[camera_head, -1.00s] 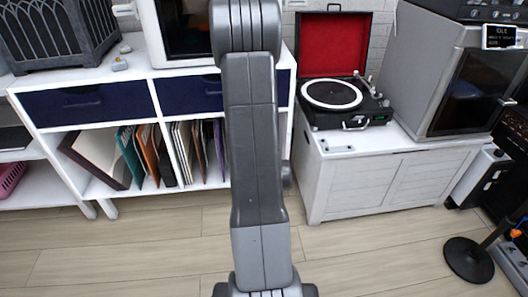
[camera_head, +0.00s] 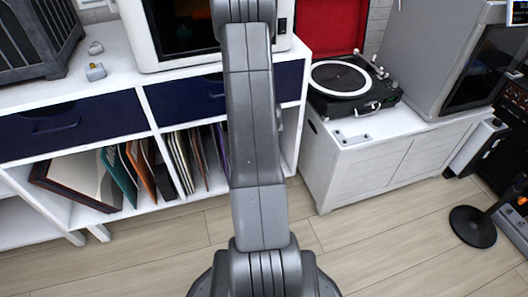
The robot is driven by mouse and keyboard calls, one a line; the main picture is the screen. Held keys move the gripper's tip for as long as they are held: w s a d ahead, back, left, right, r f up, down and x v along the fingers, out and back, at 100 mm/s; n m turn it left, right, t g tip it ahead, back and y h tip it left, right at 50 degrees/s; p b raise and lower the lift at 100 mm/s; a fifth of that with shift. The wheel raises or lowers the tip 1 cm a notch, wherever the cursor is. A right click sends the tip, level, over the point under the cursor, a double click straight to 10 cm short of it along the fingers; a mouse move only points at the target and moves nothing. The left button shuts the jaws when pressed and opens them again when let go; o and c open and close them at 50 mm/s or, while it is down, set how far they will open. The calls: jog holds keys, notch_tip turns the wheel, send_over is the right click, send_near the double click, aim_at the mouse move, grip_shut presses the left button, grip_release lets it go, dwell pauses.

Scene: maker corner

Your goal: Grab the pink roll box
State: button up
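No pink roll box can be made out in the current head view. My arm rises through the middle of the picture and hides part of the white shelf unit (camera_head: 80,94) behind it. My gripper is not in view, so its state does not show.
A record player (camera_head: 346,86) with a raised red lid stands on a white cabinet (camera_head: 375,165). A large grey machine (camera_head: 435,60) stands at right. A round black base (camera_head: 473,226) stands on the floor at right. Folders (camera_head: 137,170) fill the shelf. The wooden floor in front is mostly clear.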

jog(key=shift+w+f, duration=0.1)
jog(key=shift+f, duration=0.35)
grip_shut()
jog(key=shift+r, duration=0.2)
